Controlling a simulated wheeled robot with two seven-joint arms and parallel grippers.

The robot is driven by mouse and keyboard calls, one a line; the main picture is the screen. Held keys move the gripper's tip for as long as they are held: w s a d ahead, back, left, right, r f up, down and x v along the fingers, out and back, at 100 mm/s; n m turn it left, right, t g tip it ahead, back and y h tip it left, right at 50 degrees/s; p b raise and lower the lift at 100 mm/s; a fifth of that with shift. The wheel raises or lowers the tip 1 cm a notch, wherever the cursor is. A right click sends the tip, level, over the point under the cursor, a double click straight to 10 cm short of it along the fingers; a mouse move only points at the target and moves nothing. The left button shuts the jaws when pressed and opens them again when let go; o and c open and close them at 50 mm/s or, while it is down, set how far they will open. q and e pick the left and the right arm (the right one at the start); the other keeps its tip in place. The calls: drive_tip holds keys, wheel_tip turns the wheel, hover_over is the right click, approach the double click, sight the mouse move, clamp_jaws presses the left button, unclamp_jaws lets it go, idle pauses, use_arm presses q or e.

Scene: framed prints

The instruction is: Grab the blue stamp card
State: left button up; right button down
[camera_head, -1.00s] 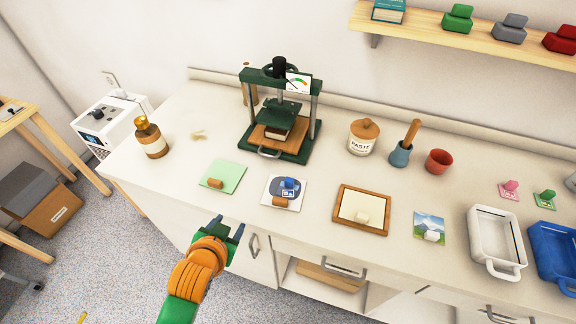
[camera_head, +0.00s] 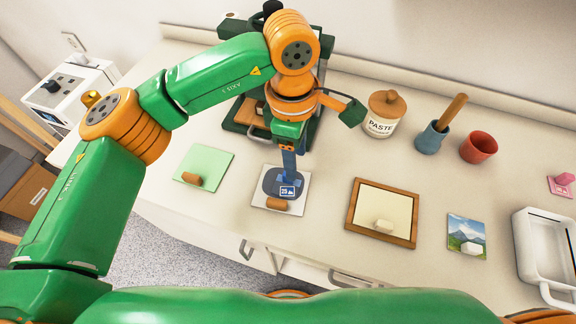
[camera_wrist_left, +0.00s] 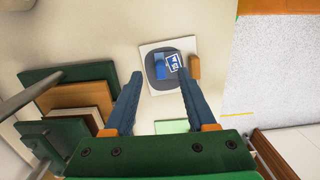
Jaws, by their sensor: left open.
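The blue stamp card (camera_head: 287,190) is small, blue and white. It lies on a white square print with a dark grey-blue rounded shape (camera_head: 268,181), on the counter. In the left wrist view the card (camera_wrist_left: 174,63) shows with a small blue block (camera_wrist_left: 160,66) at its left side. My left gripper (camera_head: 290,177) points down over the card, its two blue fingers apart and empty. In the wrist view the gripper (camera_wrist_left: 160,78) has its fingertips just short of the print in the picture. My right gripper is not seen.
A brown block (camera_head: 277,204) sits on the print's front edge. A green sheet (camera_head: 211,165) lies to the left and a wooden frame (camera_head: 409,239) to the right. The green press (camera_head: 244,116) stands behind, partly hidden by my arm. The paste jar (camera_head: 382,117) stands farther back.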

sight(287, 183)
use_arm(q)
drive_tip(key=shift+w+a+y, duration=0.2)
drive_tip(key=shift+a+y, duration=0.1)
drive_tip(key=shift+a, duration=0.35)
drive_tip(key=shift+s+d+f+p, duration=0.1)
drive_tip(key=shift+s+f+p, duration=0.1)
drive_tip(key=shift+f+p, duration=0.35)
drive_tip(key=shift+s+f+p, duration=0.2)
drive_tip(key=shift+f+p, duration=0.25)
drive_tip(key=shift+f, duration=0.05)
drive_tip(key=f, duration=0.4)
drive_tip(key=shift+w+d+f+p, duration=0.2)
drive_tip(key=shift+w+p, duration=0.1)
drive_tip(key=shift+p, duration=0.1)
drive_tip(key=shift+r, duration=0.1)
clamp_jaws()
